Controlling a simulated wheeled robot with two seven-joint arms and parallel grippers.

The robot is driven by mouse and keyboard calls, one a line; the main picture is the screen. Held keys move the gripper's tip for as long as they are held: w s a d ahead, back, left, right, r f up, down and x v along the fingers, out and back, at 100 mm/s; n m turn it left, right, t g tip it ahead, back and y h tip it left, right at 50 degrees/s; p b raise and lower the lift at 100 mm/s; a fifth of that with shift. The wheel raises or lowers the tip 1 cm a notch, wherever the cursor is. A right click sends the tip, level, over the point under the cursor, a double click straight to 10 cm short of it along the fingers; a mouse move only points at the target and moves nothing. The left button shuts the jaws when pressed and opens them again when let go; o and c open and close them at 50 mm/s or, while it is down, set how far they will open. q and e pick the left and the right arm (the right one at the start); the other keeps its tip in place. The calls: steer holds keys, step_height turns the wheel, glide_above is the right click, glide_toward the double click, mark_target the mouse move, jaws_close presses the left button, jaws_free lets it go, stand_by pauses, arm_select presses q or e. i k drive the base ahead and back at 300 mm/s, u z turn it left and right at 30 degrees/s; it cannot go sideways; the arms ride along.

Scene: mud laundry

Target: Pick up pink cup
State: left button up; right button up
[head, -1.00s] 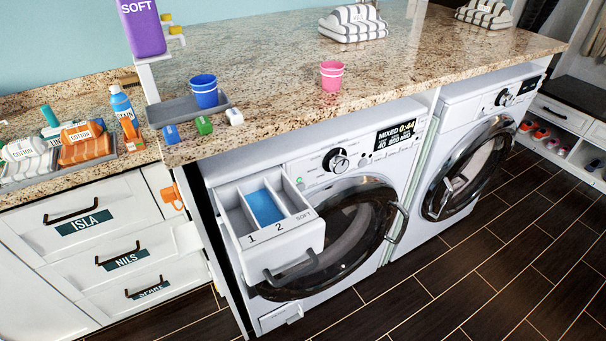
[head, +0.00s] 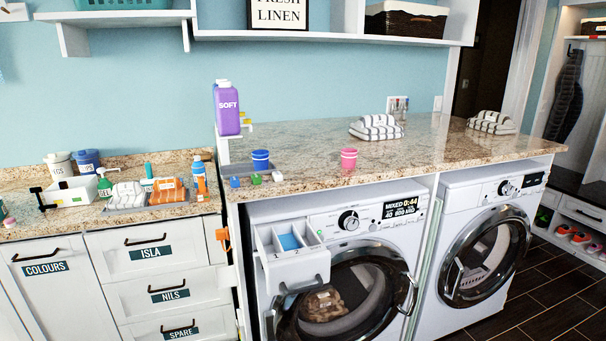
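The pink cup (head: 348,159) stands upright on the granite worktop (head: 310,165) above the left washing machine, close to the front edge. It stands apart from other things, with bare worktop around it. A blue cup (head: 260,160) stands to its left on a grey tray. Neither of my grippers shows in the head view.
The washer's detergent drawer (head: 291,252) is pulled out below the worktop edge. A purple SOFT bottle (head: 228,108) stands at the worktop's left end. Striped folded towels (head: 376,128) lie behind and right of the cup. A shelf (head: 330,36) runs along the wall above.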

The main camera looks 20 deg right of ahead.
mark_target(348, 157)
steer(key=u, duration=0.7)
steer(key=i, duration=0.4)
steer(key=z, duration=0.65)
steer(key=i, duration=1.2)
steer(key=z, duration=1.05)
